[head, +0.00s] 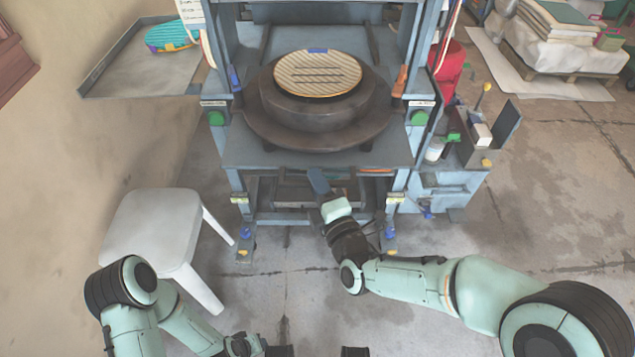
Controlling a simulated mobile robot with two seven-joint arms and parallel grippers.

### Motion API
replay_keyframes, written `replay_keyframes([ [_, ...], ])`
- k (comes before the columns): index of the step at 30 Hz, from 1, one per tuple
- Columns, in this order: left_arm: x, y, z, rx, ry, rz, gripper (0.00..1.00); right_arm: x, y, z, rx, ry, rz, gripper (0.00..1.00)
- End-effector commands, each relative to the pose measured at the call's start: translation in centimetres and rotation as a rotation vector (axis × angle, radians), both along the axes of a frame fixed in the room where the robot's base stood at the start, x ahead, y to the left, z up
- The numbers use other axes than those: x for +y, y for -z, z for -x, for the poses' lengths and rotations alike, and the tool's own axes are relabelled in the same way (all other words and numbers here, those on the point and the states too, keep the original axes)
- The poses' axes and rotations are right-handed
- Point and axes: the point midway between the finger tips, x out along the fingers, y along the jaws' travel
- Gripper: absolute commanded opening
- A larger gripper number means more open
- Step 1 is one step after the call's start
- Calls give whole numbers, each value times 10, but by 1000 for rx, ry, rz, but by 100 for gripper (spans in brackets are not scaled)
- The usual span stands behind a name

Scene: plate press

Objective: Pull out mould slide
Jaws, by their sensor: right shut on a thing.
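The press holds a dark round mould (316,118) on a wide round base, with a pale ribbed disc (318,74) on top. They stand on the blue-grey press bed (240,153), between the uprights. My right gripper (322,190) reaches to the front of the press, just below the bed's front edge. It is shut on a blue-grey handle-like part there; the hand hides most of the grip. How this part joins the slide is not clear. My left arm is low at the left; its gripper (280,350) is partly cut off by the bottom edge.
A white stool (155,222) stands left of the press. A side tray (135,85) with a teal striped item (168,37) is at upper left. A blue-grey side cabinet (440,190) with bottles and a red drum (450,68) are at right.

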Motion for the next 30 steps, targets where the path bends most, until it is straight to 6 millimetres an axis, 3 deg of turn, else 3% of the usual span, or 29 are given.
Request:
replay_keyframes([
  [11,0,0,-1,-2,0,0,43,-1,-1,-1,-4,1,0,0],
  [12,0,0,-1,-1,0,0,43,-1,-1,-1,-4,1,0,26],
  [23,0,-2,-1,-5,0,0,43,-2,-1,4,-1,0,1,26],
  [30,-2,-13,-12,-41,2,-1,43,-18,-2,39,-3,1,1,26],
])
